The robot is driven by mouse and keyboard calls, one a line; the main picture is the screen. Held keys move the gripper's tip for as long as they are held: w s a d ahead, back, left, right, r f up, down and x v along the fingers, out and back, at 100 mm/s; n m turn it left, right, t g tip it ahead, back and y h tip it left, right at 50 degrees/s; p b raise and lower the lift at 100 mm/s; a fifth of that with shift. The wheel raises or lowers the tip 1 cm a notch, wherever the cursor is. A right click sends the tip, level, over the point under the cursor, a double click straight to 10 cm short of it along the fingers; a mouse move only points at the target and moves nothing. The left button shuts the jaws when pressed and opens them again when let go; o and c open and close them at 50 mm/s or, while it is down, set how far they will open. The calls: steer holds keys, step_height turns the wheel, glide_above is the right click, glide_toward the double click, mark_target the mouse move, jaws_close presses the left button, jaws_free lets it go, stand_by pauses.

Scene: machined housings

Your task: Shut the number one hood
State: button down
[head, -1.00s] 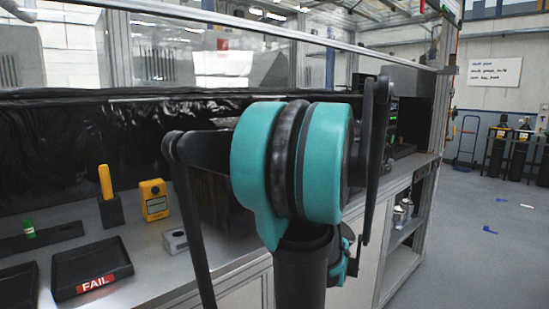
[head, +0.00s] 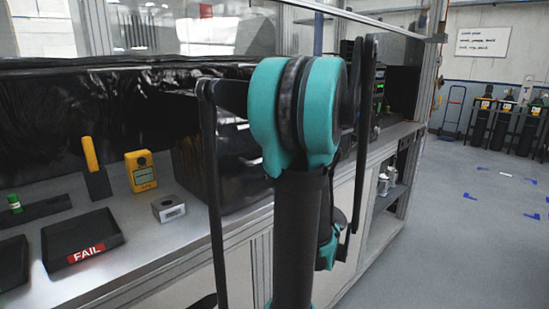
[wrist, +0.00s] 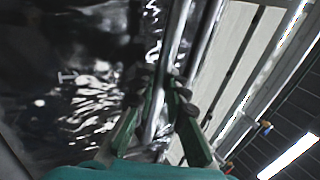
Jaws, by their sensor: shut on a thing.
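The hood shows in the head view as a long, glossy black sheet (head: 60,115) behind the bench, with a clear panel (head: 190,28) above it. I cannot read a hood number there. In the wrist view, the black sheet (wrist: 85,110) fills the left side and bears a small, unreadable white mark. A shiny metal bar (wrist: 181,40) runs along its edge. My gripper (wrist: 160,88) has its dark fingertips closed around this bar. In the head view my gripper is hidden behind my teal arm joint.
A black FAIL tray (head: 85,235), a yellow meter (head: 141,171), a yellow-handled tool in a stand (head: 93,165) and a small metal block (head: 168,208) sit on the metal bench (head: 130,225). Floor (head: 470,230) to the right is open, with gas cylinders (head: 500,118) farther back.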

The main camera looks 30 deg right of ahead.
steer(key=c, duration=1.5)
jaws_free()
steer(key=shift+w+f, duration=0.1)
steer(key=shift+f, duration=0.05)
steer(key=shift+c, duration=0.2)
steer(key=v, duration=0.7)
steer(key=shift+s+f, duration=0.15)
steer(key=shift+s, duration=0.1)
